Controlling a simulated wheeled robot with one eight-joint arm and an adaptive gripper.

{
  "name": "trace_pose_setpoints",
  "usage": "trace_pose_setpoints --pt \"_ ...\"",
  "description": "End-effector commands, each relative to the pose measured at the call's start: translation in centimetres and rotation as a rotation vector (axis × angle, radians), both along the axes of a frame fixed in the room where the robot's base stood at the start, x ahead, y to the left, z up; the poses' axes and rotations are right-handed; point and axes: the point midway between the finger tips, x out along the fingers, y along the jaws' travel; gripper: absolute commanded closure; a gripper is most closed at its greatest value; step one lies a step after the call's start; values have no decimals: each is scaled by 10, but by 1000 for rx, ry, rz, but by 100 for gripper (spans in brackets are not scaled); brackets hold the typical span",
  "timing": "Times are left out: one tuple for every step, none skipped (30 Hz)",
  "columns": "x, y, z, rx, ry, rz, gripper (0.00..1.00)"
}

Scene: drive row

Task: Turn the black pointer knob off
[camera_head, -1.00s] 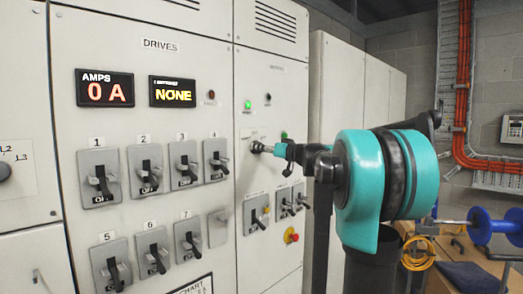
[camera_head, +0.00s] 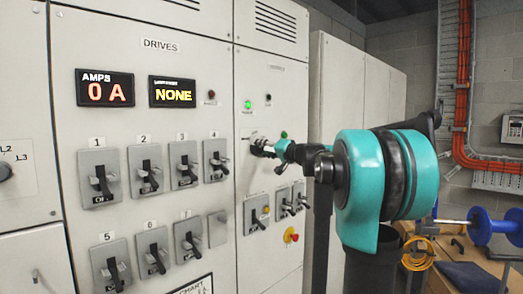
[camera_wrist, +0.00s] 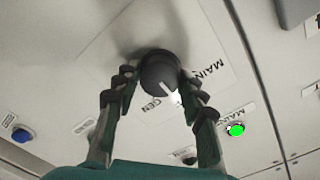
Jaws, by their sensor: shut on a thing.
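The black pointer knob (camera_wrist: 158,76) is on a pale panel plate in the wrist view. It is round and dark with a white pointer mark, between the printed words "GEN" and "MAIN". My gripper (camera_wrist: 160,90) has one finger on each side of the knob and is shut on it. In the head view the knob (camera_head: 256,149) is small and partly hidden by my gripper (camera_head: 268,150), which reaches the right cabinet from the right. The knob's exact angle is too small to read in the head view.
A lit green lamp (camera_wrist: 235,129) and a blue button (camera_wrist: 22,134) are near the knob. Numbered lever switches (camera_head: 100,177) fill the left cabinet door. Below the knob are more switches (camera_head: 256,212) and a red-and-yellow button (camera_head: 291,235). Open space lies right of the cabinets.

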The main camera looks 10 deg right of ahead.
Motion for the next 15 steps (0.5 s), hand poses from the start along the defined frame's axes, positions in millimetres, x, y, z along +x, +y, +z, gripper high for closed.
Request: trace_pose_setpoints --pt "0 0 0 2 2 -1 88" --pt "0 0 0 4 4 -1 88" --pt "0 0 0 5 5 -1 88" --pt "0 0 0 6 5 -1 88" --pt "0 0 0 7 6 -1 88" --pt "0 0 0 7 6 -1 88" --pt "0 0 0 7 6 -1 88" --pt "0 -1 0 7 6 -1 88" --pt "0 -1 0 7 5 -1 88" --pt "0 -1 0 7 5 -1 88" --pt "0 -1 0 6 5 -1 88" --pt "0 -1 0 6 5 -1 88" --pt "0 -1 0 6 5 -1 88" --pt "0 -1 0 6 5 -1 56" --pt "0 -1 0 6 5 -1 51"
